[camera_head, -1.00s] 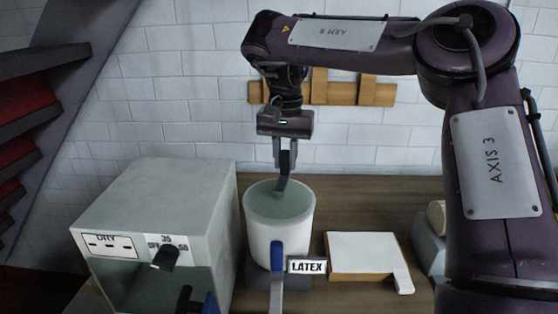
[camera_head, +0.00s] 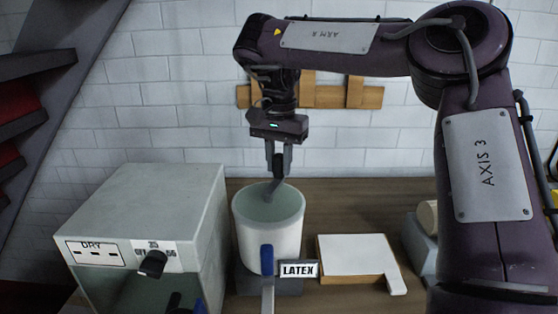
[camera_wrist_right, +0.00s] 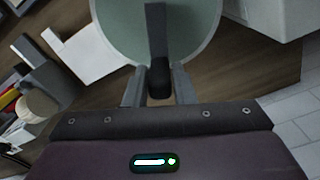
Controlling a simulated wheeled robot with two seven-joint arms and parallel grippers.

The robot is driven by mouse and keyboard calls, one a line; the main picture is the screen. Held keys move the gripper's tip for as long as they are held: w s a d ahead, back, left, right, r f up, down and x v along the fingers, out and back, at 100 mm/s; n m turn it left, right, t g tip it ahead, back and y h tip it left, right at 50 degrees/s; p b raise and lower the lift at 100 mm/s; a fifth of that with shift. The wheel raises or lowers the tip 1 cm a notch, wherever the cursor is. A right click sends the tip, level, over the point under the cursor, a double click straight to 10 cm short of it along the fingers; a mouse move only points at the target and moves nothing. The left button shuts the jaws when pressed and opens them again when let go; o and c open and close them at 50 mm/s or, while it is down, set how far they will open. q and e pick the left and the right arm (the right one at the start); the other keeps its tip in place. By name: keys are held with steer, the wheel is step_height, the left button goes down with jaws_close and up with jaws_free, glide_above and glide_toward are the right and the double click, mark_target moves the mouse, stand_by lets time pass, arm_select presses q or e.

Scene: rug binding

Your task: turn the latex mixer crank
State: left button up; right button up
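The latex mixer is a white tub (camera_head: 268,235) with pale green inside and a "LATEX" label (camera_head: 298,269) at its front. Its grey crank (camera_head: 272,192) rises slanting from the tub to a dark knob. My right gripper (camera_head: 278,165) points down over the tub's back rim with its fingers around the knob. In the right wrist view the black knob (camera_wrist_right: 159,80) lies between my right gripper's fingers (camera_wrist_right: 159,84), and the crank bar (camera_wrist_right: 157,30) runs over the tub (camera_wrist_right: 112,20). Finger contact is hard to see there. My left gripper is not in view.
A grey box (camera_head: 150,220) marked "DRY" with a black knob stands left of the tub. A blue-handled lever (camera_head: 267,260) stands in front of it. A white-topped board (camera_head: 355,255) lies to the right. A wooden rack (camera_head: 330,96) hangs on the wall behind.

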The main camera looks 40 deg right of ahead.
steer(key=o, duration=0.3)
steer(key=shift+o, duration=0.2)
step_height(320, 180, up, 8)
steer(key=p, duration=0.8)
steer(key=shift+f, duration=0.1)
